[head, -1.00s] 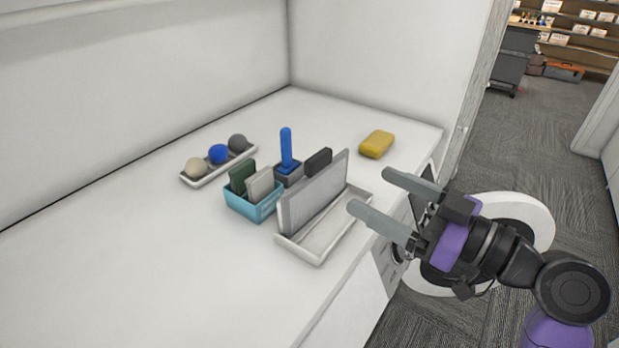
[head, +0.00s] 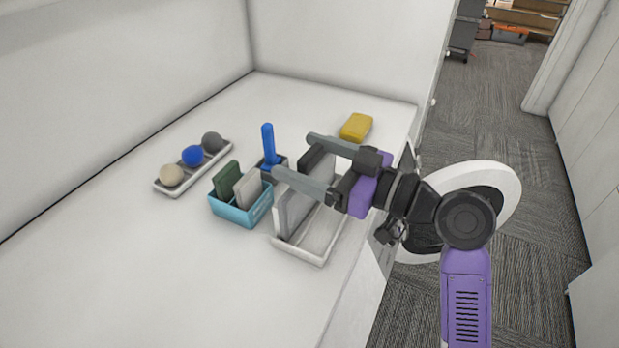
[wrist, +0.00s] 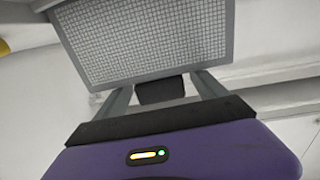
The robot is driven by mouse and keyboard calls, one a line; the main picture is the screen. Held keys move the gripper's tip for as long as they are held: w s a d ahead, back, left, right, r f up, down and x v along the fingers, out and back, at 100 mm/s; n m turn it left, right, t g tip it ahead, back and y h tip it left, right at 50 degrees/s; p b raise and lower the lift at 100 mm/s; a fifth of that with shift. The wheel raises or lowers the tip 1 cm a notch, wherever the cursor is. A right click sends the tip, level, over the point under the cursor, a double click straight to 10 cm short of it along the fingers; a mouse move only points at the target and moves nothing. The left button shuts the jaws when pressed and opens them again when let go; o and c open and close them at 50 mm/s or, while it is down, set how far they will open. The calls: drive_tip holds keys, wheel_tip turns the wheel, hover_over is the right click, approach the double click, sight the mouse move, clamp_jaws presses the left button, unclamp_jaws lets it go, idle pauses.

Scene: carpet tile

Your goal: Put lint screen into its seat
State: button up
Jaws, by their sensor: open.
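The lint screen (head: 292,212) is a grey framed panel with a black handle (head: 318,158) at its top. It stands on edge, slightly tilted, in a white tray (head: 318,256) on the counter. In the wrist view its fine mesh (wrist: 150,40) fills the top, and the handle (wrist: 160,90) shows between the two fingers. My gripper (head: 296,156) is open, its fingers on either side of the handle in the picture; I see no clear grip on it. I cannot make out the screen's seat in these views.
A teal bin (head: 238,212) with green and grey pads, a blue-handled brush (head: 268,145), a tray (head: 163,188) of balls and a yellow sponge (head: 356,127) share the counter. A round-doored white machine (head: 497,175) is below right. The counter's front left is clear.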

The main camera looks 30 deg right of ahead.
drive_tip(key=shift+x, duration=1.1)
clamp_jaws()
